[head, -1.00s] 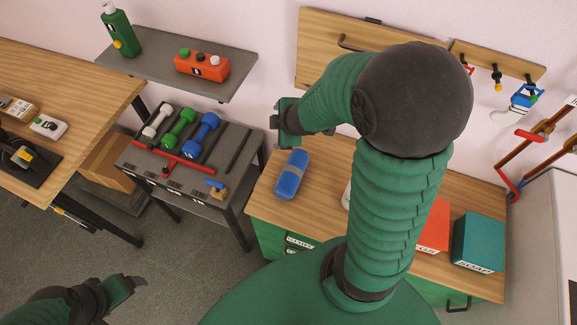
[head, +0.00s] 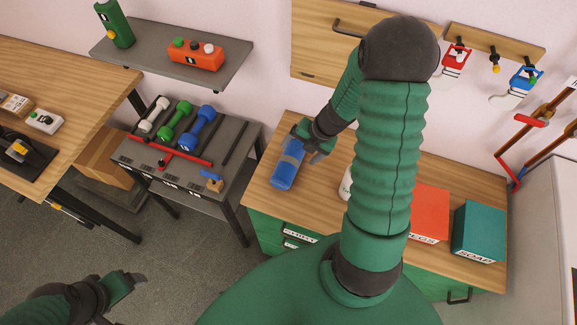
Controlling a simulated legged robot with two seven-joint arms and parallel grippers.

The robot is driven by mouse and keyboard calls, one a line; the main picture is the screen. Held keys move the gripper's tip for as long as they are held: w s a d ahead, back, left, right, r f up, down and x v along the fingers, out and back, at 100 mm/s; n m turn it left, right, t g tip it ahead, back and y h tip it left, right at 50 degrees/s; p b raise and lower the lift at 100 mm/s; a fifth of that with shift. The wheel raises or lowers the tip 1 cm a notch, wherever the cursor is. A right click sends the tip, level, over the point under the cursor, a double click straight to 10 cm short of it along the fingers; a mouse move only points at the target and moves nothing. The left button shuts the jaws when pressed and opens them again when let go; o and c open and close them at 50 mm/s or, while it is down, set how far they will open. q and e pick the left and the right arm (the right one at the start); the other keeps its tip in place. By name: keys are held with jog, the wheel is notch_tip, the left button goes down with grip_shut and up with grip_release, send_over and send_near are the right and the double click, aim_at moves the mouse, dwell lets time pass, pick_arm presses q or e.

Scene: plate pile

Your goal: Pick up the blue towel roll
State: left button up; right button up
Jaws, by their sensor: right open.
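The blue towel roll (head: 285,175) lies on the wooden top of the green cabinet, near its left end, with a grey band around its middle. My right gripper (head: 301,147) is open at the roll's far upper end and covers part of it. Whether the fingers touch the roll I cannot tell. My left gripper (head: 134,281) is low at the left, over the floor and far from the roll. Its jaws are too small and turned away to read.
A white object (head: 345,184), partly hidden by my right arm, stands right of the roll. A red box (head: 430,212) and a teal soap box (head: 478,231) stand further right. A dumbbell rack (head: 190,150) is to the left. The wooden top (head: 262,200) is bare around the roll.

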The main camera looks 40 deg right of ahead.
aim_at(293, 160)
jog(key=x, duration=0.4)
jog(key=b+x, duration=0.1)
jog(key=x, duration=0.1)
jog(key=shift+s+a+f, duration=0.15)
jog(key=shift+s+a, duration=0.2)
jog(key=shift+w+f, duration=0.25)
jog(key=c, duration=1.6)
